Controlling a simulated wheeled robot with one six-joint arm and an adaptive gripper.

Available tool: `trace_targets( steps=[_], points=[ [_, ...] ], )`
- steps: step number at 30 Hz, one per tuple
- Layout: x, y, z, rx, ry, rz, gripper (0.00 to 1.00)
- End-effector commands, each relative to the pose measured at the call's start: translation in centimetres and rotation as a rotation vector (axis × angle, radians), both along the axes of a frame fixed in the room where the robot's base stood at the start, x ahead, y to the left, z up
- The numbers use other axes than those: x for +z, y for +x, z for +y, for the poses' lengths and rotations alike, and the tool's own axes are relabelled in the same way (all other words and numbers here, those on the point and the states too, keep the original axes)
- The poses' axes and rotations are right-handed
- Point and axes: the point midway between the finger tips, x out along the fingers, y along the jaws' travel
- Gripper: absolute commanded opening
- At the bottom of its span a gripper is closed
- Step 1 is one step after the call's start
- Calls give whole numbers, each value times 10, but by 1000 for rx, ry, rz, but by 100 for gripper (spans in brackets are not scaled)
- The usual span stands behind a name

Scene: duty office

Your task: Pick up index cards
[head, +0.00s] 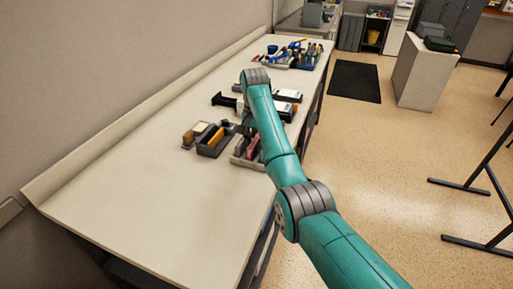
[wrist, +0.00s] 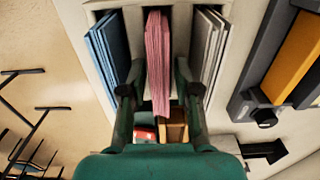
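In the wrist view, several upright stacks of cards or folders stand in a light tray (wrist: 88,15): blue ones (wrist: 108,45) at left, a pink stack (wrist: 158,50) in the middle, and pale grey-white ones (wrist: 209,45) at right. I cannot tell which are the index cards. My gripper (wrist: 159,90) is open, with one finger on each side of the pink stack and visible gaps to it. In the head view the tray (head: 240,162) sits on the long bench, partly hidden by my arm, with pink (head: 254,146) showing.
A dark box (head: 213,143) with an orange item (wrist: 298,55) stands close beside the tray. Black-and-white devices (head: 287,96) and a rack of tools (head: 292,56) lie farther along the bench (head: 140,190). The near part of the bench is clear.

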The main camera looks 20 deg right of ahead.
Motion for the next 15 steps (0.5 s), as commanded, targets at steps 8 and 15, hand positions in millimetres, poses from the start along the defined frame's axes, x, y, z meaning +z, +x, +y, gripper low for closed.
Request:
trace_targets(
  steps=[8, 15],
  points=[
    [0, 0, 0, 0, 0, -1, 11],
    [0, 0, 0, 0, 0, -1, 0]
  ],
)
